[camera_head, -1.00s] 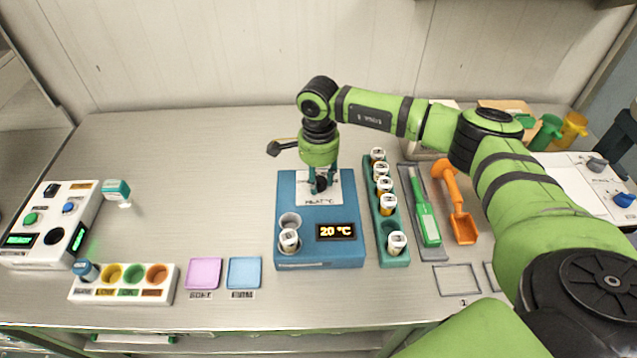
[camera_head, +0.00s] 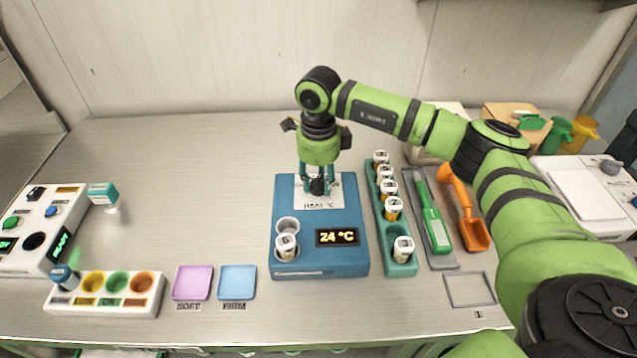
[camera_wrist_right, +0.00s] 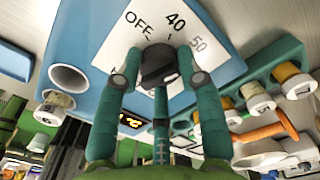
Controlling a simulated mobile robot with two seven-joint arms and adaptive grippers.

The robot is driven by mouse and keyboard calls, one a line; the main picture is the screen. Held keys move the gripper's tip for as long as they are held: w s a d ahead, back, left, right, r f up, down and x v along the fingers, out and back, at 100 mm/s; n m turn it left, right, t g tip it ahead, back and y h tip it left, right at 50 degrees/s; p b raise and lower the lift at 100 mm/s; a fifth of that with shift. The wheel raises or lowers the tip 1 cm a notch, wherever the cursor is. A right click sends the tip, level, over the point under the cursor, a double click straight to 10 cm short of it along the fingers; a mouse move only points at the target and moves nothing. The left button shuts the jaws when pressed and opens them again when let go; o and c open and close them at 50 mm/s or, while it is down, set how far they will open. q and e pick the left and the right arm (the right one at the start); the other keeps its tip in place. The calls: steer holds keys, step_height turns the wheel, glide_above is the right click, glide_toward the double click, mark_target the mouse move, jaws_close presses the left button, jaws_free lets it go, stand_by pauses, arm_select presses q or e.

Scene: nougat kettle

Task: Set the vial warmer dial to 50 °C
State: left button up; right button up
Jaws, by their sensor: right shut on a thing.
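The blue vial warmer (camera_head: 345,262) stands in the middle of the bench, and its display (camera_head: 338,237) reads 24 °C. Its black dial (camera_head: 317,186) sits on a white label at the back of its top. My right gripper (camera_head: 318,188) reaches down from above and is shut on the dial. In the right wrist view the teal fingers close around the dial (camera_wrist_right: 158,64). Label marks OFF, 40 and 50 show beyond it; where the pointer stands is hard to tell. One white-capped vial (camera_head: 286,246) stands in a front well; the well behind it is empty. My left gripper is not in view.
A teal rack (camera_head: 389,230) with several vials stands close to the warmer's right. A green tool on a grey tray (camera_head: 433,215) and an orange scoop (camera_head: 467,215) lie farther right. Pink (camera_head: 193,283) and blue (camera_head: 237,282) pads lie left; bench behind them is clear.

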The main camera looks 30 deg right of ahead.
mark_target(318, 180)
steer(key=shift+s+f+m, duration=0.1)
steer(key=shift+f+m, duration=0.05)
steer(key=shift+m, duration=0.35)
steer(key=o, duration=1.2)
steer(key=shift+c, duration=0.2)
steer(key=shift+r, duration=0.25)
step_height(318, 180, up, 12)
steer(key=shift+f, duration=0.15)
